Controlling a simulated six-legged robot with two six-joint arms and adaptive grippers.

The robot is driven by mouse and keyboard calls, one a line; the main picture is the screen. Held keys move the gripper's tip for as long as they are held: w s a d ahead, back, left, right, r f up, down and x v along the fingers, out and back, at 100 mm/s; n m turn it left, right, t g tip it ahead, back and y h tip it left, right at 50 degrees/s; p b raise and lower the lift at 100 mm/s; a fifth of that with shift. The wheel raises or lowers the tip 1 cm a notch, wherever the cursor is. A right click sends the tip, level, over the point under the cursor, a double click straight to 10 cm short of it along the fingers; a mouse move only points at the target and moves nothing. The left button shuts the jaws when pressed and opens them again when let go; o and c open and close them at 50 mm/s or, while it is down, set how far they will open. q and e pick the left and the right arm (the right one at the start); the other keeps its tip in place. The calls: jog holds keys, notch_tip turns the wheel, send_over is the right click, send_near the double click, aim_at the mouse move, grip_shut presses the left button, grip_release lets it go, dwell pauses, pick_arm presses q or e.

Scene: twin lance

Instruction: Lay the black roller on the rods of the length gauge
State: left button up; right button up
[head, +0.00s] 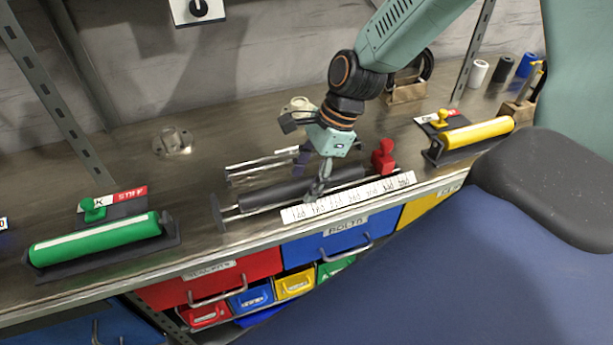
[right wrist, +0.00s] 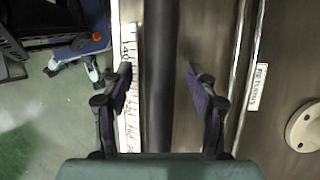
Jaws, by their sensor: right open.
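The black roller (head: 275,193) lies lengthwise behind the white numbered scale of the length gauge (head: 350,195). Thin rods show at both ends of the roller, between a grey end plate (head: 216,213) and a red stop (head: 383,156). My right gripper (head: 313,178) points down over the roller's middle, open, one finger on each side. In the right wrist view, the black roller (right wrist: 160,70) runs between the open fingers of my right gripper (right wrist: 160,82), with gaps on both sides. The scale (right wrist: 130,90) is left of it. My left gripper is not in view.
A green roller (head: 95,241) lies in a holder at left, a yellow roller (head: 475,133) at right. Bright metal rods (head: 262,167) lie behind the black roller. A round metal fitting (head: 173,141) stands on the bench. Coloured drawers (head: 335,240) are below the front edge.

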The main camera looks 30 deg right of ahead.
jog(key=shift+d+r, duration=0.1)
jog(key=shift+r, duration=0.4)
jog(key=v, duration=1.1)
jog(key=shift+d, duration=0.2)
jog(key=shift+s, duration=0.15)
